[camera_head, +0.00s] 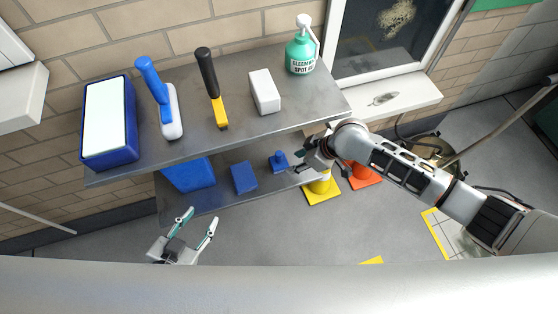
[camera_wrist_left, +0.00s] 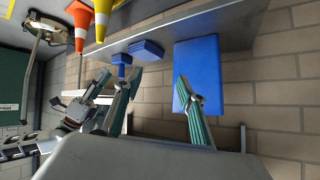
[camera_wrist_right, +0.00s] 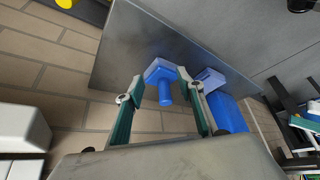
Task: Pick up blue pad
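A flat blue pad (camera_head: 244,178) lies on the lower grey shelf, between a larger blue box and a small blue knobbed piece (camera_head: 279,162). The pad also shows in the left wrist view (camera_wrist_left: 146,50) and the right wrist view (camera_wrist_right: 209,78). My right gripper (camera_head: 308,160) is at the right end of the lower shelf, beside the knobbed piece. In the right wrist view its spread fingers have that piece (camera_wrist_right: 165,92) in view between them; contact is unclear. My left gripper (camera_head: 202,217) is open and empty in front of the shelf, apart from the pad.
The blue box (camera_head: 188,174) stands left of the pad. Yellow (camera_head: 321,187) and orange (camera_head: 363,174) cones stand on the floor at right.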

